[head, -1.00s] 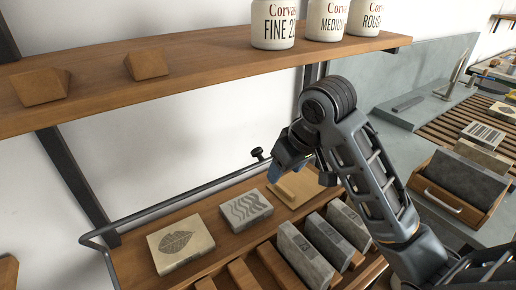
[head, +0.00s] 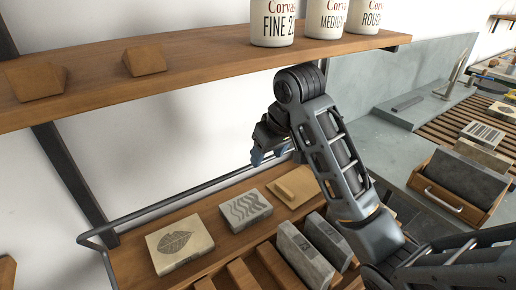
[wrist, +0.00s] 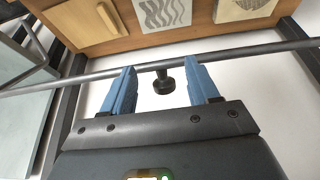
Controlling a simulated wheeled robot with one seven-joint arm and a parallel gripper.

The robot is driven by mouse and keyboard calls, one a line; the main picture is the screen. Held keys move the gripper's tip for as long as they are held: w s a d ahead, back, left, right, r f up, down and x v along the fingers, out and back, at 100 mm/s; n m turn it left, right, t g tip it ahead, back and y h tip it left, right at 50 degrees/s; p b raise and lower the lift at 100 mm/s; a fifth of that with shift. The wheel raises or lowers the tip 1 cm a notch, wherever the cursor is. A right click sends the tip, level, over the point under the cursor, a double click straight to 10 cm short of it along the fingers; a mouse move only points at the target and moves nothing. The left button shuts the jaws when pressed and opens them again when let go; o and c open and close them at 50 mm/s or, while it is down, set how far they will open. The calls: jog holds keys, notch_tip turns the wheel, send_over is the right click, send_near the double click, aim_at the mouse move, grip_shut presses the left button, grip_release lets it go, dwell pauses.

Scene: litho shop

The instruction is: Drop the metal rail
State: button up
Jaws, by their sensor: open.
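The metal rail is a thin dark grey bar along the wall-side edge of the lower wooden shelf. It shows in the head view (head: 170,205) and runs across the wrist view (wrist: 50,84). A dark round knob (wrist: 164,82) stands out from the rail. My gripper (head: 270,156) is open at the rail, its blue fingers spread. In the wrist view my gripper (wrist: 160,67) has one finger on each side of the knob, without visible contact. The gripper hides the knob in the head view.
The lower shelf holds a leaf-patterned block (head: 179,245), a wavy-patterned block (head: 245,207), a wooden block with a handle (head: 297,186) and grey slabs (head: 303,250). An upper shelf (head: 200,68) with jars overhangs. A drawer-like crate (head: 461,186) stands right.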

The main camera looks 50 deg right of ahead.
jog(key=w+b, duration=0.1)
jog(key=w, duration=0.1)
jog(key=w+d+b, duration=0.1)
jog(key=w, duration=0.1)
jog(key=shift+w+d+f, duration=0.15)
jog(key=shift+w+f, duration=0.1)
jog(key=shift+f, duration=0.3)
grip_shut()
dwell(0.3)
